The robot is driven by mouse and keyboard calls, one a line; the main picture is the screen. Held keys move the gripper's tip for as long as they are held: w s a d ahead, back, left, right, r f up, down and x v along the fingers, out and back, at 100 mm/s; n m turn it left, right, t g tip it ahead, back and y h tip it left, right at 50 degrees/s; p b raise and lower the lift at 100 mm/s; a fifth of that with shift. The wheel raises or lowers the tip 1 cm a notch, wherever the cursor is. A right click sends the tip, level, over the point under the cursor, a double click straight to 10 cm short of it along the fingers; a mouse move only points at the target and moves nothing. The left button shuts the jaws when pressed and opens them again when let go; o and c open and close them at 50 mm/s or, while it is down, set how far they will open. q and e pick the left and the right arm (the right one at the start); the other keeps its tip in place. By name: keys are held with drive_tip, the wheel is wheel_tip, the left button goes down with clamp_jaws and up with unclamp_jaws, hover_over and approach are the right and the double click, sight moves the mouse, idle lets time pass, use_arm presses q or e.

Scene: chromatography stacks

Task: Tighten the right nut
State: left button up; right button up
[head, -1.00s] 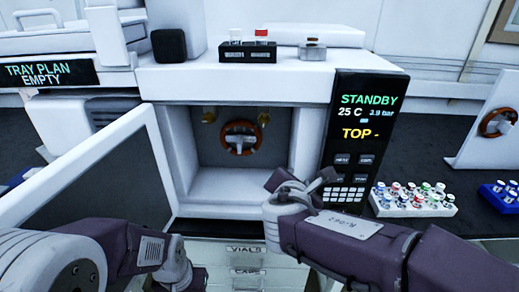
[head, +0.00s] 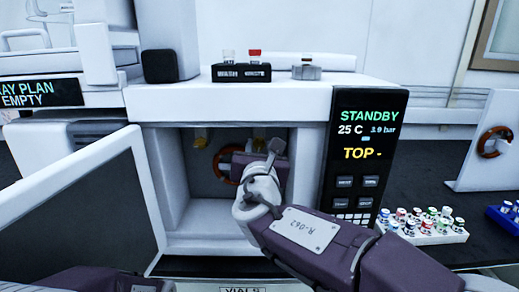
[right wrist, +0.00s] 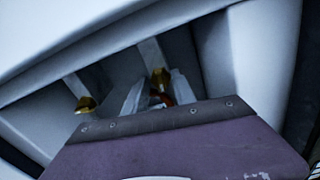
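Two brass nuts hang side by side from the ceiling of the open compartment. An orange ring shows between the fingers, behind. I cannot tell whether the fingers touch the nut. My left gripper is out of view.
The white instrument housing (head: 230,105) surrounds the compartment, with its door (head: 75,205) swung open at left. An orange ring handle (head: 226,165) is on the back wall. A standby panel (head: 365,150) stands at right, and a vial rack (head: 430,232) beyond it.

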clamp_jaws()
drive_tip(key=shift+f, duration=0.1)
drive_tip(key=shift+f+m+b, duration=0.15)
drive_tip(key=shift+m+b, duration=0.65)
drive_tip(key=shift+b, duration=0.2)
drive_tip(key=m+b, duration=0.3)
drive_tip(key=shift+f, duration=0.1)
drive_tip(key=m+b, duration=0.5)
drive_tip(key=m, duration=0.1)
drive_tip(key=shift+d+m, duration=0.1)
drive_tip(key=shift+m, duration=0.3)
drive_tip(key=m+b, duration=0.3)
drive_tip(key=m, duration=0.1)
drive_tip(key=shift+m, duration=0.4)
